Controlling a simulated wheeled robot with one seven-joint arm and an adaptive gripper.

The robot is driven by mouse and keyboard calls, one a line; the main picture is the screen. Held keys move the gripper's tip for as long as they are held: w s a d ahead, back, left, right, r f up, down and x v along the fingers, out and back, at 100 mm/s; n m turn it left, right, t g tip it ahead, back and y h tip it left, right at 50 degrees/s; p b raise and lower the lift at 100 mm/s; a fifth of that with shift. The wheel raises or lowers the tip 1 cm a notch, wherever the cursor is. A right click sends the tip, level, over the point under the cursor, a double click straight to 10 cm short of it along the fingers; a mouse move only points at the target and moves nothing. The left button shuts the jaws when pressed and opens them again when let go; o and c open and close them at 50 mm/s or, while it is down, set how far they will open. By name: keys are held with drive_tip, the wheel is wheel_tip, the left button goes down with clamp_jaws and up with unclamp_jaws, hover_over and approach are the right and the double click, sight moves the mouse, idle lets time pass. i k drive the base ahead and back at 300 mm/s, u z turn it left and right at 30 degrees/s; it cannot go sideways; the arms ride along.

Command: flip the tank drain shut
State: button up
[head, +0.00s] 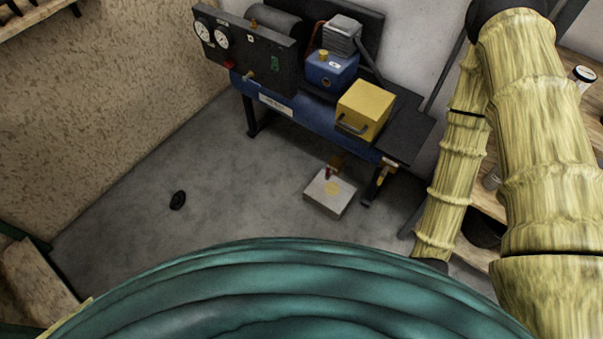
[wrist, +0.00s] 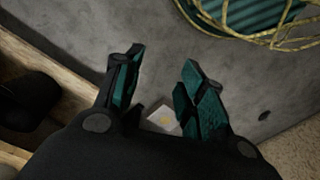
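The air compressor has a long blue tank (head: 300,112) on dark legs along the back wall. Under its right part, a small brass drain valve (head: 337,162) with a red lever (head: 329,173) shows low down, just above a pale flat box (head: 330,192) with a yellow mark. The lever's exact angle is too small to tell. In the wrist view the box (wrist: 163,119) shows between the fingers, farther off; the lever cannot be made out there. My gripper (wrist: 158,72) is open with nothing between its fingers. It is hidden in the head view.
A yellow box (head: 365,108) sits on the tank's top and a gauge panel (head: 245,50) stands at its left. A brass fitting (head: 388,165) juts near the right leg. Wooden shelving (head: 570,130) stands at right. A black object (head: 178,200) lies on otherwise open floor.

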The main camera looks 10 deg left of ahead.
sight(329, 172)
drive_tip(key=u, duration=0.5)
drive_tip(key=k, duration=0.6)
drive_tip(key=u, duration=0.8)
drive_tip(key=i, duration=0.75)
drive_tip(key=z, duration=0.6)
drive_tip(key=i, duration=0.5)
drive_tip(key=z, duration=0.45)
